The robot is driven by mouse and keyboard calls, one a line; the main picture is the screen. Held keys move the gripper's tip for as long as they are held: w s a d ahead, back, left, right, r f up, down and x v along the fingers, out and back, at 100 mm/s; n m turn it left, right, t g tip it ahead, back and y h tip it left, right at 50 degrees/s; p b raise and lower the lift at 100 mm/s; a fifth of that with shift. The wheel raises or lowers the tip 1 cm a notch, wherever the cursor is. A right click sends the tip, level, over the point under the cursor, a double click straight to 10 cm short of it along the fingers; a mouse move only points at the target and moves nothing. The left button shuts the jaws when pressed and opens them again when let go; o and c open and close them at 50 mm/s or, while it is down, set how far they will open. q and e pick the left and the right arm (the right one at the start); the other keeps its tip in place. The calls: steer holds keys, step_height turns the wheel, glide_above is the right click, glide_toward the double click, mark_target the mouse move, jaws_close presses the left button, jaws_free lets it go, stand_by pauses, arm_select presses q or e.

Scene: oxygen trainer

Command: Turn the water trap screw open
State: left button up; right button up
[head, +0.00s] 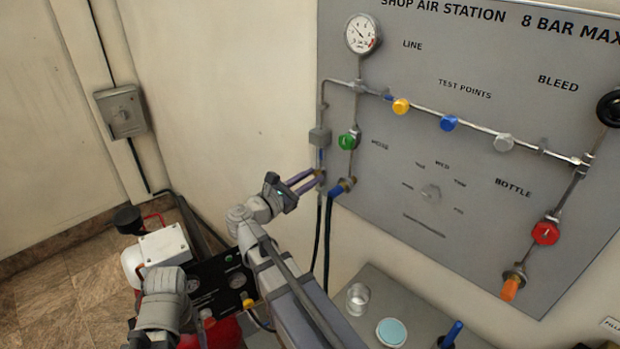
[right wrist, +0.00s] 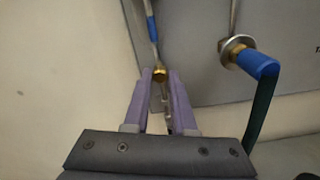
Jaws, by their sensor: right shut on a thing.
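My right gripper (head: 318,178) reaches the left edge of the grey panel, its purple fingers shut on a small brass screw (right wrist: 160,74). The screw is at the lower end of the thin pipe that comes down from the grey water trap (head: 320,138). In the right wrist view the two fingers of the gripper (right wrist: 160,82) stand on either side of the brass piece. How far the screw is turned cannot be seen. My left arm's wrist (head: 164,300) is at the lower left, away from the panel; its fingers do not show.
Close right of the screw, a blue-ended brass fitting (head: 342,187) carries a dark hose; it also shows in the right wrist view (right wrist: 258,63). A green knob (head: 348,141) sits above it. A grey bench (head: 375,285) with a glass jar (head: 358,299) stands below the panel.

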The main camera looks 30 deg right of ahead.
jaws_close()
steer(key=n, duration=0.6)
steer(key=shift+n, duration=0.3)
steer(key=n, duration=0.3)
steer(key=shift+n, duration=0.3)
steer(key=n, duration=0.4)
steer(key=shift+n, duration=0.3)
steer(key=n, duration=0.4)
steer(key=shift+n, duration=2.4)
